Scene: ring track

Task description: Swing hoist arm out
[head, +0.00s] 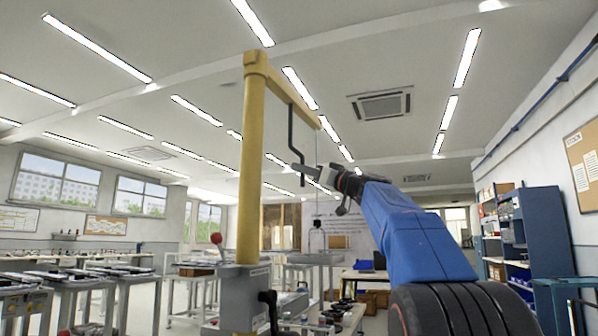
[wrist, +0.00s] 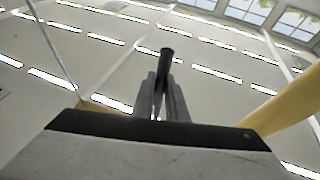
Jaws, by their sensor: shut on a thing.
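The hoist has a yellow upright post (head: 250,170) and a yellow hoist arm (head: 285,90) running from its top away to the right. A bent black handle (head: 291,135) hangs down from the arm. My gripper (head: 303,172) is to the right of the post, below the arm, shut on the handle's lower part. In the wrist view the fingers (wrist: 161,98) close around the dark handle (wrist: 167,58), whose end shows above them. The yellow post (wrist: 290,108) is at the right there, and part of the arm (wrist: 97,104) shows at the left behind my gripper.
A thin line hangs from the arm's far end, with a round plate (head: 316,258) low below it. A grey base with a red-knobbed lever (head: 216,239) stands at the post's foot. Workbenches (head: 75,285) fill the left. A blue shelf unit (head: 535,240) stands at the right wall.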

